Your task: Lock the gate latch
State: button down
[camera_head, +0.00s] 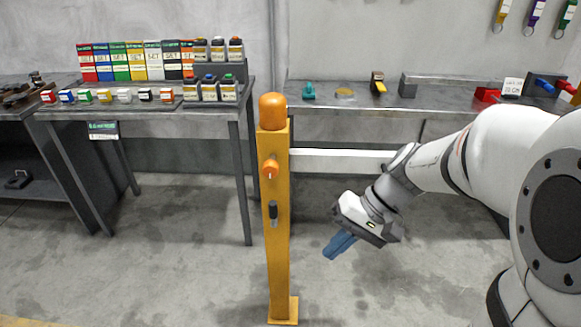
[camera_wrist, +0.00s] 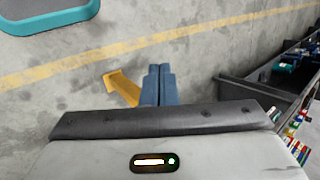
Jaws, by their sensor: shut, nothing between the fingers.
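A yellow gate post (camera_head: 279,245) with an orange cap (camera_head: 272,111) stands upright in the middle of the head view. An orange knob (camera_head: 270,168) sits on its upper front, and a dark handle-like fitting (camera_head: 273,212) is lower on the same face. A white bar (camera_head: 340,160) runs right from the post to behind my arm. My gripper (camera_head: 332,251) is right of the post, apart from it and lower than the knob, its blue fingers pressed together and empty. In the wrist view the shut fingers (camera_wrist: 159,70) are beside a yellow piece (camera_wrist: 121,87), apparently the post's lower part.
A table with coloured boxes (camera_head: 125,62) stands behind on the left. A metal bench (camera_head: 430,97) with small tools is behind on the right. The wrist view shows a yellow floor line (camera_wrist: 130,45) and a teal-edged grey pad (camera_wrist: 45,12). Floor around the post is clear.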

aim_at(274, 209)
jog(key=w+d+f+m+t+y+b, duration=0.1)
jog(key=w+d+f+t+y+b, duration=0.1)
jog(key=w+f+y+b, duration=0.3)
jog(key=w+d+f+m+t+y+b, duration=0.1)
jog(key=w+f+y+b, duration=0.4)
jog(key=w, duration=0.7)
notch_tip(274, 209, down, 2)
jog(key=d+t+b, duration=0.1)
jog(key=t, duration=0.1)
jog(key=shift+w+t, duration=0.35)
jog(key=shift+t, duration=0.05)
jog(key=shift+f, duration=0.1)
jog(key=b+x, duration=0.3)
jog(key=x, duration=1.1)
jog(key=shift+r+y, duration=0.25)
jog(key=shift+y, duration=0.05)
jog(key=shift+s, duration=0.1)
jog(key=shift+d+r, duration=0.1)
jog(key=shift+d, duration=0.1)
